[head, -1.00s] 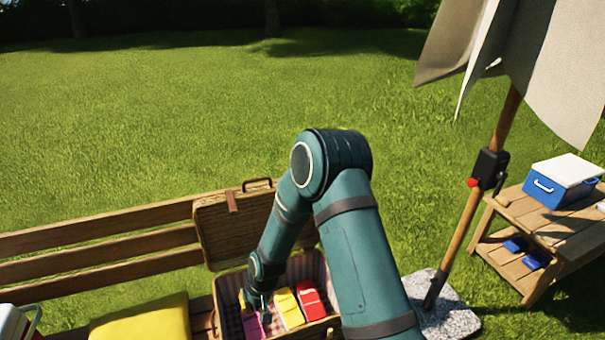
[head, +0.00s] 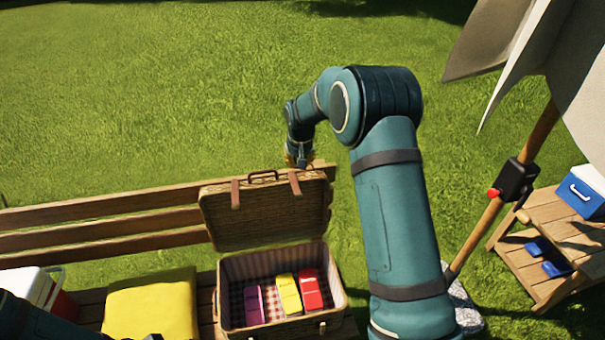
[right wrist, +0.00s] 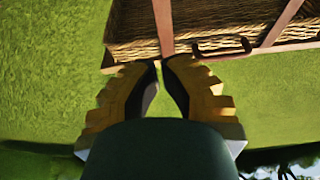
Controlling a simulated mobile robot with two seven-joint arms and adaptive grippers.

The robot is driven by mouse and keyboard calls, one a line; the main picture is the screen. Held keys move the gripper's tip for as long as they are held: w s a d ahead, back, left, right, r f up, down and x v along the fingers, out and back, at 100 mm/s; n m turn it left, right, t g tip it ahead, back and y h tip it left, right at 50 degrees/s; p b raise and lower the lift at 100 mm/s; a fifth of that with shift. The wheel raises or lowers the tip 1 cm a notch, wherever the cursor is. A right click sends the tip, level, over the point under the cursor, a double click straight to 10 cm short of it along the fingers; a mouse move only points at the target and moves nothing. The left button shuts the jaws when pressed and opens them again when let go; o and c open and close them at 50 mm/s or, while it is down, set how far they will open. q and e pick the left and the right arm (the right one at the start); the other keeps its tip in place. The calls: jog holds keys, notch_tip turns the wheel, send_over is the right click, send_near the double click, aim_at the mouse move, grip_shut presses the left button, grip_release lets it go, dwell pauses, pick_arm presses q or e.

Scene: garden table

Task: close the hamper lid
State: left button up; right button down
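The wicker hamper (head: 224,292) stands on the bench with its lid (head: 265,217) raised, tilted back by the bench backrest. The lid has two leather straps and a handle (head: 263,176) on its upper edge. A purple, a yellow and a red item lie inside on checked lining. My right gripper (head: 302,158) is behind and above the lid's upper right corner. In the right wrist view its fingertips (right wrist: 161,63) are almost together with nothing between them, close to the lid (right wrist: 220,20), a strap and the handle (right wrist: 222,46). My left arm shows only at the lower left; its gripper is not visible.
A yellow cushion (head: 150,305) lies left of the hamper, and a red and white cooler (head: 45,287) stands farther left. At the right are a parasol pole (head: 540,132) and a wooden side table (head: 530,264) with a blue cooler (head: 583,192). Open lawn lies behind the bench.

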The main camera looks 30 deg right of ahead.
aim_at(299, 191)
jog(key=x, duration=1)
jog(key=shift+a, duration=0.15)
jog(key=s, duration=0.2)
jog(key=p, duration=0.1)
jog(key=shift+s+a+r, duration=0.35)
jog(key=shift+s+r, duration=0.05)
jog(key=shift+s+a, duration=0.15)
jog(key=shift+s, duration=0.35)
jog(key=shift+f, duration=0.15)
